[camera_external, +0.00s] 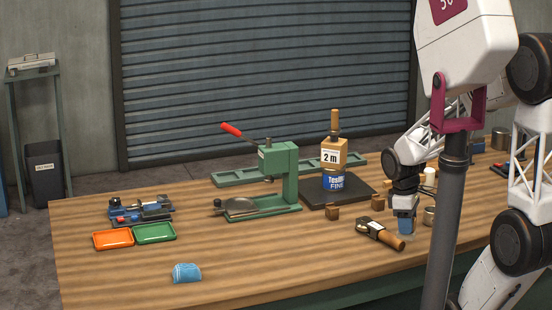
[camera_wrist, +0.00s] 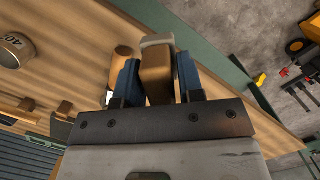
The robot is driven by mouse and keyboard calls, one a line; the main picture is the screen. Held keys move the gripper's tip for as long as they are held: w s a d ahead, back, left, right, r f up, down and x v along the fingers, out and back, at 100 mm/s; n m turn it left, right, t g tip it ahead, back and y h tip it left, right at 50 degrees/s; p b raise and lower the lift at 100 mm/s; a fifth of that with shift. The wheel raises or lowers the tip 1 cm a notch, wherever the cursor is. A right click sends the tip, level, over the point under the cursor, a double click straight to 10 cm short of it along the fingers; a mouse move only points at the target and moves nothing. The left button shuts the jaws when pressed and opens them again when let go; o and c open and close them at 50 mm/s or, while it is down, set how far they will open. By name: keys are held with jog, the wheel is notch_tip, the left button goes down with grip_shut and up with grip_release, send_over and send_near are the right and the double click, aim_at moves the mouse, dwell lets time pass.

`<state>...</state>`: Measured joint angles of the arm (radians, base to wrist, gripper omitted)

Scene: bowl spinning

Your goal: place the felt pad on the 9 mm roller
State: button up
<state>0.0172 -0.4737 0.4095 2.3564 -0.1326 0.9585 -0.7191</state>
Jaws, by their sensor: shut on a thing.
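My gripper (camera_external: 405,226) points down low over the right part of the wooden table, its blue fingers close to the tabletop. In the wrist view the gripper (camera_wrist: 157,80) is shut on a brown block (camera_wrist: 156,72) with a pale grey layer along its end, between the two blue fingers. I cannot tell for sure that this is the felt pad. A tool with a wooden handle (camera_external: 391,239) and a dark metal head lies just left of the gripper. No 9 mm marking is readable, so I cannot single out the roller.
A green press (camera_external: 280,178), orange tray (camera_external: 113,240), green tray (camera_external: 154,232) and blue cloth (camera_external: 186,273) are left. The front middle is clear.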

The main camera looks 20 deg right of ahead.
jog(key=shift+w, duration=0.15)
send_over(382, 230)
jog(key=shift+w+a+f, duration=0.15)
jog(key=shift+f, duration=0.25)
jog(key=shift+w+a+f, duration=0.1)
jog(key=shift+f, duration=0.25)
jog(key=shift+f, duration=0.1)
dwell(0.4)
jog(key=shift+f, duration=1.65)
jog(key=shift+f, duration=0.15)
jog(key=o, duration=0.9)
jog(key=r, duration=0.4)
jog(key=a+r, duration=0.1)
jog(key=r, duration=0.3)
jog(key=w+r, duration=0.1)
jog(key=r, duration=0.3)
jog(key=shift+w+a+r, duration=0.1)
jog(key=shift+a, duration=0.05)
